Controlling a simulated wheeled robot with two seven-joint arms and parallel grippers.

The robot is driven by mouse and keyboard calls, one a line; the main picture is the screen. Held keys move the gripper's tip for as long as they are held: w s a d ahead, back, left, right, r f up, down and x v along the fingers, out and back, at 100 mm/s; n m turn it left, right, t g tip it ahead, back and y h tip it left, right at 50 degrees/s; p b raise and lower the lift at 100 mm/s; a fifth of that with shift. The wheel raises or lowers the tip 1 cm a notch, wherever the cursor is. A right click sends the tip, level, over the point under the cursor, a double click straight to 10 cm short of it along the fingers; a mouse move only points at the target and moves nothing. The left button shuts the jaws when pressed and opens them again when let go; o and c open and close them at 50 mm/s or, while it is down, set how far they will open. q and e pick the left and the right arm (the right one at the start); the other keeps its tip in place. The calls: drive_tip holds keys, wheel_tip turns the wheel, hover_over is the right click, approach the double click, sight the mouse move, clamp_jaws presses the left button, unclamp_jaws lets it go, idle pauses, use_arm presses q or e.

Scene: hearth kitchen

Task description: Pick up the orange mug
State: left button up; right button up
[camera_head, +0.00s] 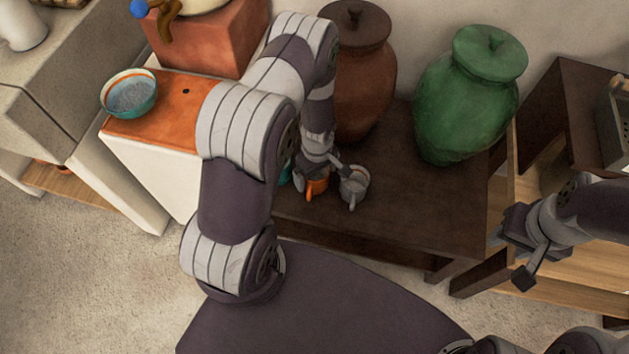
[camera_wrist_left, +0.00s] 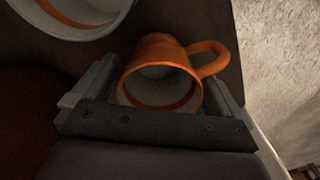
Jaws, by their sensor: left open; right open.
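The orange mug (camera_head: 314,188) stands on the dark wooden table, partly hidden by my left arm in the head view. In the left wrist view the orange mug (camera_wrist_left: 156,52) has a pale inside, and its handle points to the upper right. My left gripper (camera_head: 325,166) is low over the table at the mug. Its open jaws (camera_wrist_left: 162,80) lie on either side of the mug; contact cannot be told. My right gripper (camera_head: 524,254) is open and empty, off to the right, away from the mug.
A grey-white mug (camera_head: 354,188) is close to the right of the orange mug. A teal thing (camera_head: 286,174) shows partly behind my left arm. A brown jar (camera_head: 365,90) and a green jar (camera_head: 468,100) stand behind. The table (camera_head: 420,205) is clear at its front right.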

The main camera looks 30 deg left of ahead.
use_arm(q)
drive_tip(key=c, duration=0.9)
drive_tip(key=shift+c, duration=0.2)
